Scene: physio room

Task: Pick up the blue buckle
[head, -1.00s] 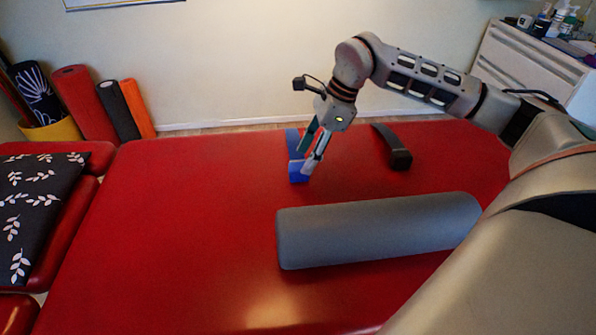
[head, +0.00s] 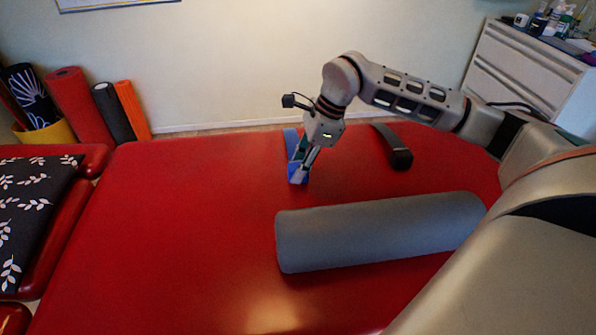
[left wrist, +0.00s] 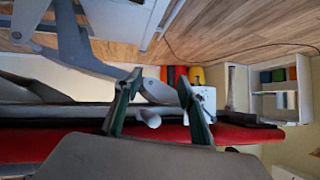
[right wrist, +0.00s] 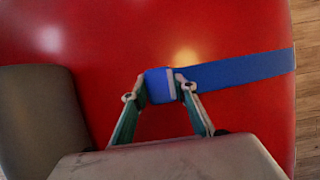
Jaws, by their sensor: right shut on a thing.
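The blue buckle (head: 297,174) is the near end of a blue strap (head: 291,143) on the red treatment table (head: 190,220). In the right wrist view the buckle (right wrist: 159,86) is a blue block with a pale edge. My right gripper (head: 302,169) is shut on the buckle, with a fingertip (right wrist: 160,84) on either side of it. The strap (right wrist: 240,70) runs from the buckle to the table's edge. My left gripper (left wrist: 158,75) shows only in the left wrist view, fingers apart with nothing gripped between them.
A grey bolster (head: 380,232) lies on the table, nearer than the buckle. A black strap (head: 394,148) with a dark end lies to the right. A dark leaf-patterned cushion (head: 35,200) is at the left. The table's left and middle are clear.

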